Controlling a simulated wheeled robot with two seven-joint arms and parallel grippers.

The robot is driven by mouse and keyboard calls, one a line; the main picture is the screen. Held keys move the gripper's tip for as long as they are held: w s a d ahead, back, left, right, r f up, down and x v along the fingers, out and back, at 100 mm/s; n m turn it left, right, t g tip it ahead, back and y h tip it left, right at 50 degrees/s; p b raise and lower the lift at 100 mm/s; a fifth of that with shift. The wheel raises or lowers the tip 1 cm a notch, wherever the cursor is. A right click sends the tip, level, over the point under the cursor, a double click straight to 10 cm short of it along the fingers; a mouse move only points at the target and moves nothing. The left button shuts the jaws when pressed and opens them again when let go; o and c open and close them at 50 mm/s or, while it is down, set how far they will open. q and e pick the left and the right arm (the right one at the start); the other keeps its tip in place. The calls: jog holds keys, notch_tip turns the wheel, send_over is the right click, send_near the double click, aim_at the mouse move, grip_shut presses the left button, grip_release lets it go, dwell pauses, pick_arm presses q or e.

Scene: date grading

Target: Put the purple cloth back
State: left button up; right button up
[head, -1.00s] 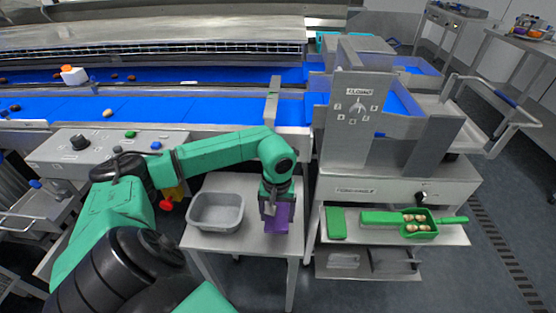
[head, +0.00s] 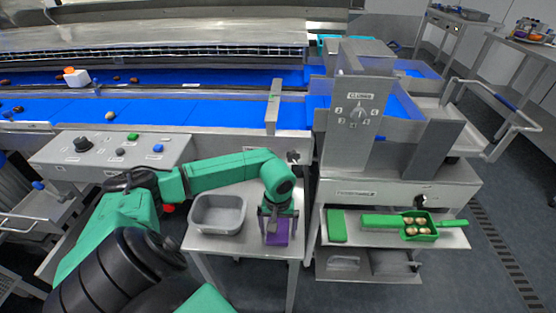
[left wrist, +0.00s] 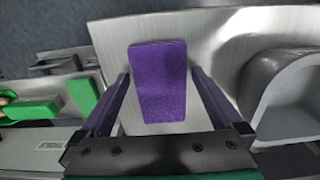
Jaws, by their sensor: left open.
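The purple cloth (head: 277,232) is a folded flat block lying on the small steel side table (head: 240,246), to the right of the grey tub. My left gripper (head: 278,212) is over the cloth, pointing down, and open. In the left wrist view the cloth (left wrist: 160,80) lies between the two spread fingers of the left gripper (left wrist: 158,85), with a gap on both sides. My right gripper is not in view.
A grey tub (head: 194,225) stands at the left of the table and shows in the left wrist view (left wrist: 262,110). A green block (head: 337,225) and a green scoop with several dates (head: 402,234) lie on the shelf at right. The conveyor (head: 160,112) runs behind.

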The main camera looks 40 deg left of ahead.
pick_arm(q)
jog(key=shift+w+r+b, duration=0.1)
jog(key=shift+r+b, duration=0.25)
jog(key=shift+r, duration=0.25)
notch_tip(320, 180, up, 11)
jog(key=b, duration=0.1)
jog(key=shift+b, duration=0.4)
